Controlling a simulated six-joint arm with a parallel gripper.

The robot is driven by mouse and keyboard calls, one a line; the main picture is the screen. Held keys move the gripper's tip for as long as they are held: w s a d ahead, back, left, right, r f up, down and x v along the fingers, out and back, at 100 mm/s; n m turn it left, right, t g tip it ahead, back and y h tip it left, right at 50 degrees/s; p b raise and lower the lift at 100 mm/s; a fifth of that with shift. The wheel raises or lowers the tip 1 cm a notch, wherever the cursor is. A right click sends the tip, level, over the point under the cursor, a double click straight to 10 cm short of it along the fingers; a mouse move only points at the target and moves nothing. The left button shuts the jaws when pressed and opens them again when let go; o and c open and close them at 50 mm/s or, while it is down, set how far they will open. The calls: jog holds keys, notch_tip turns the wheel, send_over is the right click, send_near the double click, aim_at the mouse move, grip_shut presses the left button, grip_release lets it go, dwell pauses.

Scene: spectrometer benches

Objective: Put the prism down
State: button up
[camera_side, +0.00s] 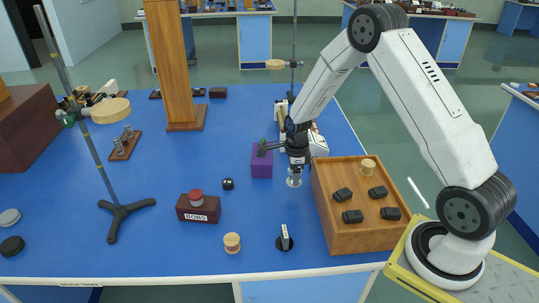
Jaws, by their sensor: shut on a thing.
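My gripper (297,163) points down over the blue bench, between a purple block and a wooden tray. It is shut on a small pale, glassy piece, which I take to be the prism (294,178), just below the fingers. The prism is small here and partly hidden by the fingers. I cannot tell whether its underside touches the bench top.
The purple block (261,165) stands close on the left. The wooden tray (325,212) with several black pieces is close on the right. A red-topped box marked BOBS (198,209), a black ball (228,184), a wooden spool (232,243) and a tripod stand (117,216) are farther left or nearer.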

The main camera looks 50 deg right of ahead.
aim_at(291, 176)
jog(key=shift+w+d+f, duration=0.2)
jog(key=shift+w+f, duration=0.45)
jog(key=shift+f, duration=0.15)
jog(key=shift+w+f, duration=0.25)
jog(key=shift+f, duration=1.55)
jog(key=shift+f, duration=0.2)
jog(key=o, duration=1.3)
jog(key=shift+r, duration=0.2)
jog(key=shift+r, duration=6)
